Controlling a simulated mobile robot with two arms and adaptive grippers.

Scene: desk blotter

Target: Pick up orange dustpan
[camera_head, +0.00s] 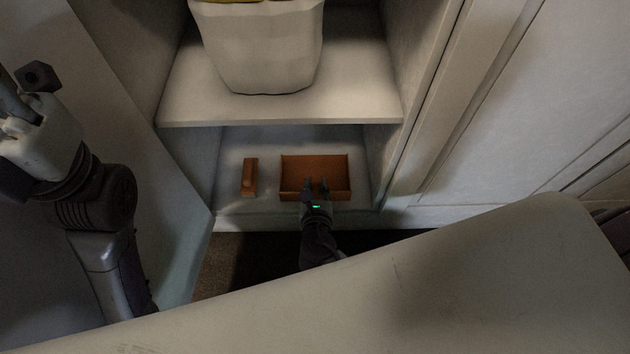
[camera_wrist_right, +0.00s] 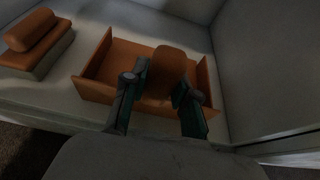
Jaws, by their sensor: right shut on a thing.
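The orange dustpan (camera_head: 335,172) lies on the floor of the cabinet's bottom compartment, its open tray facing up. My right gripper (camera_head: 316,184) reaches in from the front at the dustpan's near side. In the right wrist view, the dustpan's tray (camera_wrist_right: 122,50) lies beyond the fingers. Its rounded orange handle (camera_wrist_right: 166,68) stands between the two fingers (camera_wrist_right: 157,95) of my right gripper, which is shut on it. My left arm shows at the left of the head view, but its gripper is not in view.
An orange hand brush (camera_head: 249,177) lies left of the dustpan, apart from it, and shows in the wrist view (camera_wrist_right: 40,42). A shelf (camera_head: 180,107) above holds a white bin (camera_head: 260,45). Cabinet walls close in both sides.

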